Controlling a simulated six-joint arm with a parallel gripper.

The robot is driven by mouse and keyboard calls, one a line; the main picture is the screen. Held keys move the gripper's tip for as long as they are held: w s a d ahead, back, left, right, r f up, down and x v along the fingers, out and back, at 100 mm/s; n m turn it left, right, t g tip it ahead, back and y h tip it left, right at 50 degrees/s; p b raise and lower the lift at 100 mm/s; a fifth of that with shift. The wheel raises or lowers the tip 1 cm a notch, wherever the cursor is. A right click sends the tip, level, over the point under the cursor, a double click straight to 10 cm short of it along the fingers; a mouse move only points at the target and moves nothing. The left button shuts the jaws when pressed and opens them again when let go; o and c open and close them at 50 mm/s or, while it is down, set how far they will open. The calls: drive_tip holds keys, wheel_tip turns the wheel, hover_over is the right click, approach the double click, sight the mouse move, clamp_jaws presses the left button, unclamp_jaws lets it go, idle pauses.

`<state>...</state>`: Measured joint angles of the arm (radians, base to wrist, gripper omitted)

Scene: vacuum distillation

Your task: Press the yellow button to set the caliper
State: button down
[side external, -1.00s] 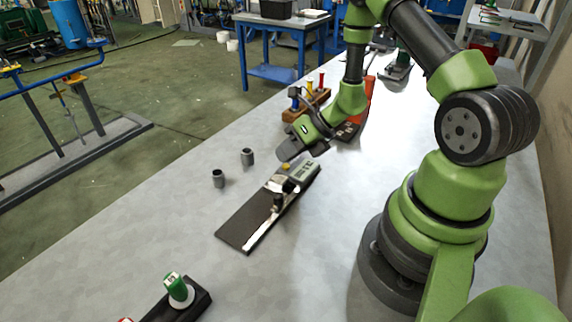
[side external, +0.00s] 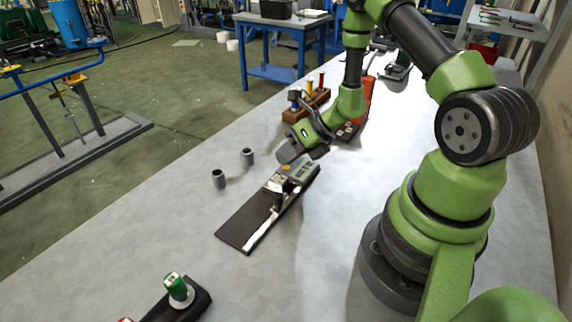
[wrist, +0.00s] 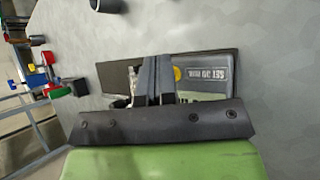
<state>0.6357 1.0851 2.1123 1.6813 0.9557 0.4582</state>
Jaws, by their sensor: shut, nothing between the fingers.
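The caliper (side external: 284,187) lies on a dark flat base (side external: 240,228) on the table, and its display end points toward my arm. In the wrist view the caliper's grey display housing (wrist: 207,88) lies just right of my fingers. The yellow button (wrist: 177,74) shows on that housing, right beside the fingers; in the side view it is barely visible below the gripper. My gripper (side external: 283,156) is shut and empty, above the caliper's display end. In the wrist view the shut fingers (wrist: 156,76) cover part of the caliper. I cannot tell whether they touch it.
Two small grey cylinders (side external: 219,179) (side external: 248,157) stand left of the caliper. A wooden block with colored pieces (side external: 306,105) and an orange object (side external: 368,97) are behind my gripper. A green-topped item on a black base (side external: 179,290) is at the front. Table between is clear.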

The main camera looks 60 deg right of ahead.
drive_tip(key=shift+r, duration=0.85)
drive_tip(key=shift+r, duration=2.5)
